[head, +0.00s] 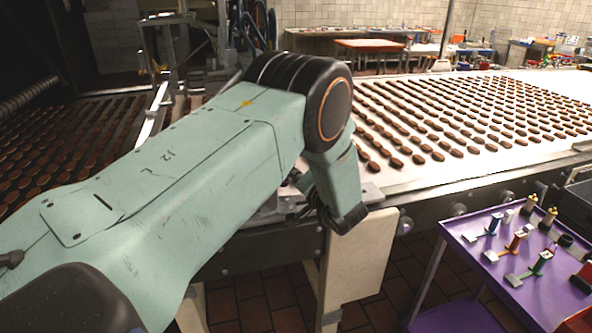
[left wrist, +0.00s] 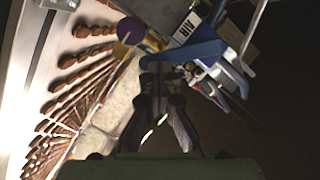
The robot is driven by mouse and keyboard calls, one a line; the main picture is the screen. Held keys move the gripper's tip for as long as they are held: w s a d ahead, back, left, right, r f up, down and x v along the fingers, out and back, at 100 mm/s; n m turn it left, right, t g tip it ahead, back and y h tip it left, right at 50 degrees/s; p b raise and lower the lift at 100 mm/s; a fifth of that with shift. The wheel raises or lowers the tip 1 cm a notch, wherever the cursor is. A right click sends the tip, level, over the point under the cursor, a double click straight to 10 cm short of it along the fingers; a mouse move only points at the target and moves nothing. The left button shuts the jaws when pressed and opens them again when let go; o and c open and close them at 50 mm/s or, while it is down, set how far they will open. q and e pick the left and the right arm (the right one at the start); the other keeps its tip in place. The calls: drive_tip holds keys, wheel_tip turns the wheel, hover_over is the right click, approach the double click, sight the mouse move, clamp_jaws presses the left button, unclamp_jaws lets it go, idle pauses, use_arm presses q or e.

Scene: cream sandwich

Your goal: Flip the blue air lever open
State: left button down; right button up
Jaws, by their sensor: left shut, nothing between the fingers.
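The blue air lever (left wrist: 195,52) shows in the left wrist view, just beyond my gripper's fingertips, beside a white label reading AIR (left wrist: 183,32). It runs roughly across the picture above the fingers. My left gripper (left wrist: 160,78) is shut and empty, with its tips close to or touching the lever's left end; I cannot tell which. In the head view my left arm reaches over the conveyor's near edge, and the lever cannot be made out there. My right gripper is not in view.
A conveyor belt (head: 455,172) with rows of brown biscuits stretches to the right. A purple trolley (head: 470,243) with several small coloured parts stands at the lower right. More biscuits lie on the dark belt at the left. In the wrist view a purple round knob (left wrist: 130,31) is left of the lever.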

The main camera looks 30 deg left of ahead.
use_arm(q)
drive_tip(key=shift+s+a+f+m+y+b, duration=0.15)
drive_tip(key=shift+a+f+m+y+b, duration=0.25)
drive_tip(key=shift+m, duration=0.5)
drive_tip(key=shift+r, duration=0.1)
idle(1.0)
